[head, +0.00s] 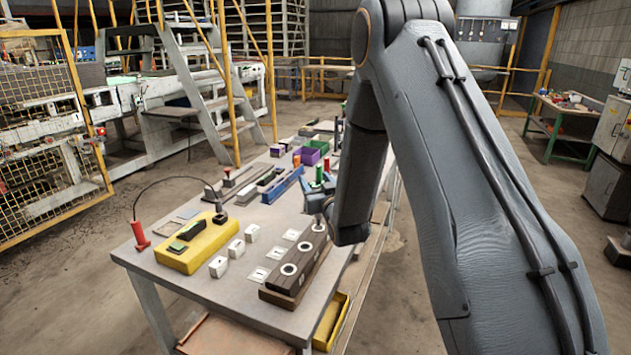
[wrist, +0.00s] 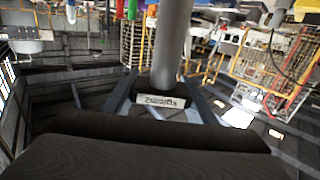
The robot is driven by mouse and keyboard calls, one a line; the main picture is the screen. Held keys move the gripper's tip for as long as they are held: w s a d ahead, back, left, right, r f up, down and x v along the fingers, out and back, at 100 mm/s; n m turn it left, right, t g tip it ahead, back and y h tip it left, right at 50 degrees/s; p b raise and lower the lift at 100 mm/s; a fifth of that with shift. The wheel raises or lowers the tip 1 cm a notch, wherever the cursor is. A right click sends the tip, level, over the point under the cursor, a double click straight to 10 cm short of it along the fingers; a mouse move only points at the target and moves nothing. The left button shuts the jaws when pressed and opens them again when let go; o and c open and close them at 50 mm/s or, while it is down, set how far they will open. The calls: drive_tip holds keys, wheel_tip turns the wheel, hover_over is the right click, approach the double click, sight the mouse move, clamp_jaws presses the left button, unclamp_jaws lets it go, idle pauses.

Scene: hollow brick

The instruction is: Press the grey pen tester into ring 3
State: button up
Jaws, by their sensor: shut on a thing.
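In the wrist view, my gripper (wrist: 162,88) is shut on the grey pen tester (wrist: 170,45), a plain grey cylinder between its two fingers. A white label with inverted dark lettering shows at the cylinder's base. In the head view, the dark brown block (head: 274,294) lies along the table's front right edge. White-rimmed rings show on its top: a near one (head: 289,269), a middle one (head: 305,246) and a far one (head: 318,227). I cannot read which is ring 3. My arm's end is beside the block's far end; the arm hides the fingers and part of the table.
A yellow case (head: 190,246) and several small white blocks (head: 236,248) stand left of the brown block. A red-handled tool (head: 140,236) stands at the left edge. Blue (head: 283,186) and purple (head: 310,156) bins lie farther back. Bare tabletop shows at the front left.

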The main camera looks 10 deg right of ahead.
drive_tip(key=shift+f+b, duration=0.4)
drive_tip(key=shift+f, duration=0.15)
idle(1.3)
wheel_tip(320, 180, up, 7)
drive_tip(key=p, duration=0.3)
idle(0.6)
idle(1.6)
